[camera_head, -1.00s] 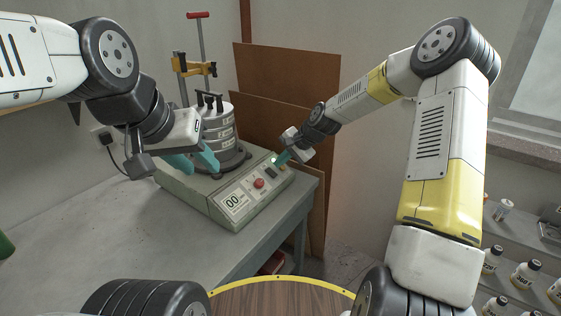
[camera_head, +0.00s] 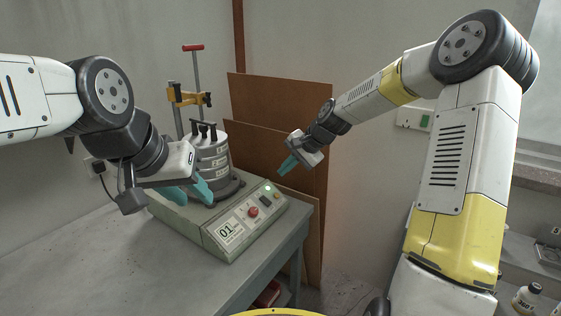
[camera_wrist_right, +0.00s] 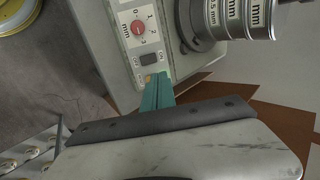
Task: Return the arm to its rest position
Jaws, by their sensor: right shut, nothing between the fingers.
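My right gripper (camera_head: 287,165) is shut and empty, its teal fingers pointing down-left in the air above the right end of the shaker's control panel (camera_head: 243,218). In the right wrist view its closed fingers (camera_wrist_right: 157,92) lie together over the panel beside a dark switch. My left gripper (camera_head: 190,193) hangs in front of the sieve stack, with its two teal fingers apart and nothing seen between them.
The sieve stack (camera_head: 212,155) stands on the shaker, with a red-handled post (camera_head: 194,47) behind it. The shaker sits on the grey bench (camera_head: 110,262). Brown boards (camera_head: 285,110) lean on the wall.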

